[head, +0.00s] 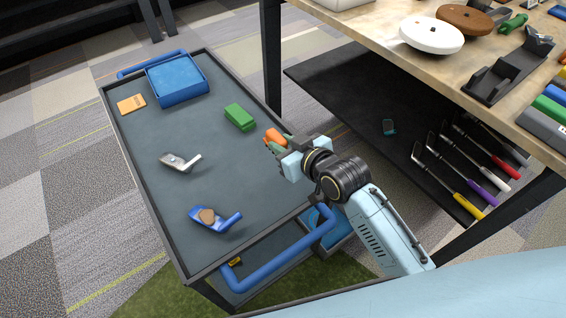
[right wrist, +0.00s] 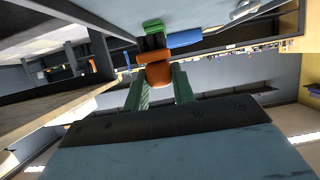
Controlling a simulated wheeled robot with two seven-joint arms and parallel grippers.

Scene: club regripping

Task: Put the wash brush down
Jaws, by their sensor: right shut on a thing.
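The wash brush (head: 275,136) is orange. In the head view it shows at the fingertips of my right gripper (head: 279,148), by the right edge of the dark cart top (head: 165,130). In the right wrist view the brush (right wrist: 154,58) sits between the two green fingers (right wrist: 158,88), with a dark part beyond the orange body. My right gripper is shut on it. I cannot tell exactly how high the brush is above the cart. My left gripper is not in view.
The cart top bears a blue bin (head: 178,92), a green block (head: 240,117), an orange pad (head: 131,104), a grey club head (head: 176,160) and a blue club head (head: 206,222). A workbench (head: 385,45) with a shelf of clubs stands to the right.

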